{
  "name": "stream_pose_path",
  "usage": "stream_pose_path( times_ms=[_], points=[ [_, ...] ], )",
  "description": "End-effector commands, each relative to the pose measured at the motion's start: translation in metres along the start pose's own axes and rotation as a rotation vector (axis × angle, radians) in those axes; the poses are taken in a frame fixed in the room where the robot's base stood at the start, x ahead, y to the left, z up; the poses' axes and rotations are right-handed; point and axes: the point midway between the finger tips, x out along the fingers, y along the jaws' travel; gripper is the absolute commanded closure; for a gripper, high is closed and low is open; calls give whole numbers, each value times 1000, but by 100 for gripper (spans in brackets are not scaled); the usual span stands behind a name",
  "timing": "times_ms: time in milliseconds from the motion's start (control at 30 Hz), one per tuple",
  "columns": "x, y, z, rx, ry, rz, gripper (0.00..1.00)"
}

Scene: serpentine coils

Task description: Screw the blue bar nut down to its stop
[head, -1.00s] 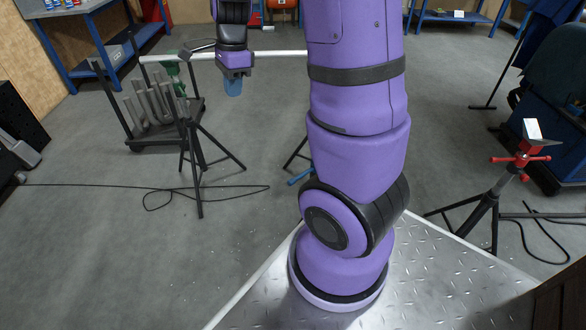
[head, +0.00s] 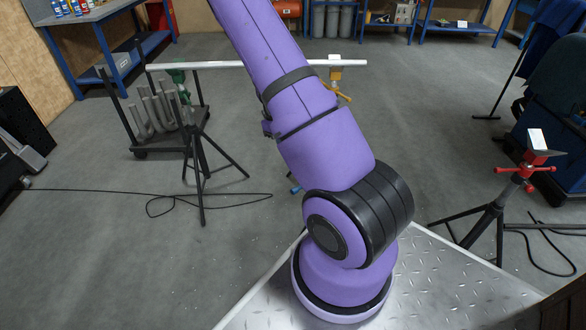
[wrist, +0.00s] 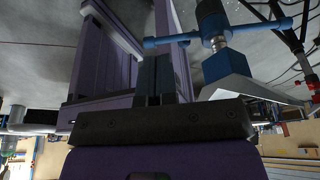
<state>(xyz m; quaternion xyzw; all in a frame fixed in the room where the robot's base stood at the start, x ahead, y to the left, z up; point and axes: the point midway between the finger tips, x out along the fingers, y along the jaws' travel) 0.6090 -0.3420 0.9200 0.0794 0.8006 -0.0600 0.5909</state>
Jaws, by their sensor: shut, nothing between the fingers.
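The blue bar nut (wrist: 214,36) shows in the wrist view, upper right of centre, with a long bar through its hub. A short bare length of screw thread separates it from the blue block under a grey V-shaped head (wrist: 240,88). My gripper (wrist: 155,62) is shut and empty. Its dark fingertips appear close to the left end of the blue bar; I cannot tell whether they touch it. In the head view only a small blue bar end (head: 295,189) shows beside my arm, which hides the rest of that stand and my gripper.
A long pale pipe (head: 220,64) spans stands with green and yellow (head: 337,88) nuts behind my arm. A rack of bent pipes (head: 155,110) stands at left, a red-nut stand (head: 524,166) at right. A black cable (head: 150,195) lies across open floor.

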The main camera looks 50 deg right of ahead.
Motion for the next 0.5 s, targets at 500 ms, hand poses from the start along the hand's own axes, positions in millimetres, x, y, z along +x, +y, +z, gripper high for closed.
stream_pose_path(
  times_ms=[500],
  points=[
    [83, 0, -1, -1, 3, 4, 100]
  ],
)
